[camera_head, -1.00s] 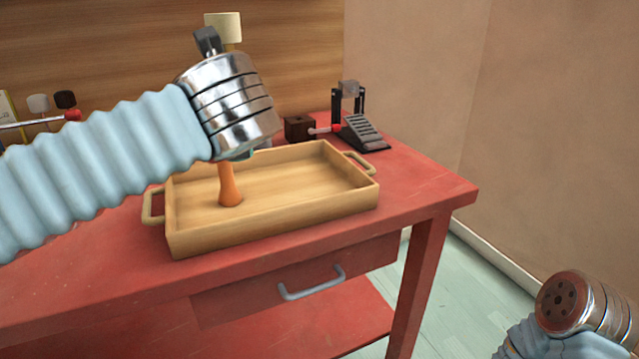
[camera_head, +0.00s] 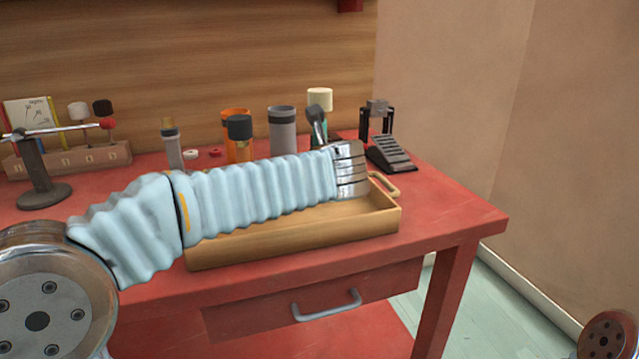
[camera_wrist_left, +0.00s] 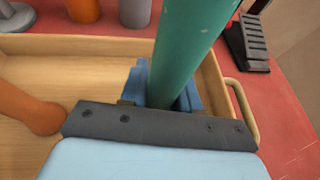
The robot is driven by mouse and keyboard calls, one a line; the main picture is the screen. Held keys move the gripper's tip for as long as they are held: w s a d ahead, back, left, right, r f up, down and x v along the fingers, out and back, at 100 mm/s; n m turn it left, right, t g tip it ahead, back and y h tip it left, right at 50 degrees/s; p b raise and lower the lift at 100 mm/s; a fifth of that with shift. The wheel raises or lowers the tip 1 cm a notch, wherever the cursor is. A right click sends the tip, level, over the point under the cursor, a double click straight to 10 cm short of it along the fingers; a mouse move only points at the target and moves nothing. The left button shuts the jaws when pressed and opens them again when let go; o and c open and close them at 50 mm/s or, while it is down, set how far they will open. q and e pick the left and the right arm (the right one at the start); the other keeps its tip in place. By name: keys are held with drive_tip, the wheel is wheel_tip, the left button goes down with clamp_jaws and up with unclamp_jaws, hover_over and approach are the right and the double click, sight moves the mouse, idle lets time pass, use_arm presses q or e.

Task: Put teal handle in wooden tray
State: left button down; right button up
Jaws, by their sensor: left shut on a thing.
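The teal handle (camera_wrist_left: 195,40) stands between the blue fingers of my left gripper (camera_wrist_left: 165,95), which is shut on it. In the head view, the handle's cream top (camera_head: 320,97) shows above and behind my left wrist, with a little teal (camera_head: 321,128) below it. The fingers are hidden there. The wooden tray (camera_head: 290,239) lies under my left forearm and wrist. In the left wrist view, its far rim (camera_wrist_left: 100,46) and right side run past the gripper, which is over the tray's right part. Whether the handle's lower end touches the tray is hidden. My right gripper is not in view.
An orange handle (camera_wrist_left: 28,106) is in the tray, left of my gripper. A grey cylinder (camera_head: 283,135) and an orange cup (camera_head: 234,120) stand behind the tray. A black pedal (camera_head: 391,153) is at the back right. The red tabletop (camera_head: 450,212) is clear at right.

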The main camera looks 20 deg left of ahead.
use_arm(q)
drive_tip(key=shift+w+f+b, duration=0.15)
drive_tip(key=shift+f+b, duration=0.2)
drive_tip(key=shift+f, duration=1.35)
drive_tip(key=shift+f, duration=0.2)
drive_tip(key=c, duration=0.8)
unclamp_jaws()
drive_tip(key=shift+s+d+r, duration=0.15)
drive_tip(key=shift+s+r, duration=0.05)
drive_tip(key=shift+r, duration=0.1)
drive_tip(key=v, duration=1.1)
drive_tip(key=shift+s+r, duration=0.15)
drive_tip(key=shift+s, duration=0.1)
